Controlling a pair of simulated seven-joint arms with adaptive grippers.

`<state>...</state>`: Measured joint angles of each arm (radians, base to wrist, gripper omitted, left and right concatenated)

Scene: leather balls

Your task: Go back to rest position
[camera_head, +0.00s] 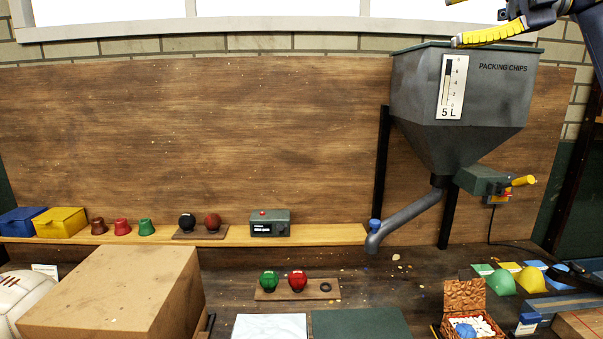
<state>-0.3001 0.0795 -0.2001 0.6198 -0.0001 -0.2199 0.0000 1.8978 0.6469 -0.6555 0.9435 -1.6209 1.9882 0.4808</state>
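My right gripper (455,21) is at the top right edge, in front of the upper part of the hopper and the window. One yellow-padded finger shows fully, and only a bit of the other shows at the top border. The fingers are apart with nothing visible between them. My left gripper is not in view. A wicker box (464,295) with its lid up stands at the bottom right, holding white packing chips and a blue ball (465,330).
A grey hopper (455,100) with a spout hangs at the right. A cardboard box (115,290) fills the lower left. A shelf (330,235) carries boxes, coloured cups, two balls and a small device. Green and red balls (297,281) sit on a wooden holder on the bench.

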